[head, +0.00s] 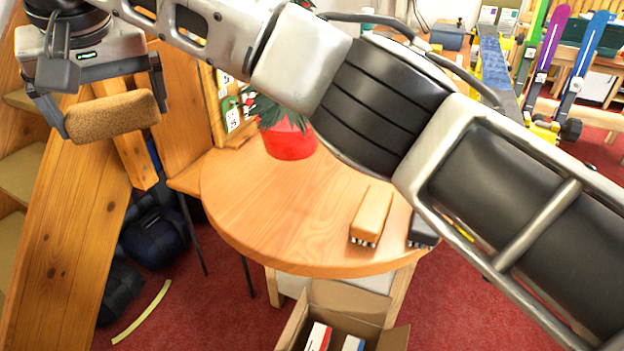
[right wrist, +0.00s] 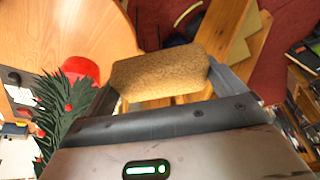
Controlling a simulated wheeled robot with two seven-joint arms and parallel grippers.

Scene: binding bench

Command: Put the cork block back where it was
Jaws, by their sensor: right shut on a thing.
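The cork block (head: 112,117) is a brown speckled bar at the upper left of the head view. My right gripper (head: 106,108) is shut on it, with one finger at each end. The block is held in the air beside the wooden stairs, to the left of the round table and clear of it. In the right wrist view the cork block (right wrist: 160,74) spans between the two fingers of my right gripper (right wrist: 165,85). My left gripper is not in view. The frames do not show where the block was before.
The round wooden table (head: 250,215) bears a red plant pot (head: 290,142), a wooden brush (head: 371,216) and a dark brush (head: 422,232). Its left front is bare. An open cardboard box (head: 345,300) stands below. Wooden stairs (head: 70,220) rise at left. My right arm hides part of the table.

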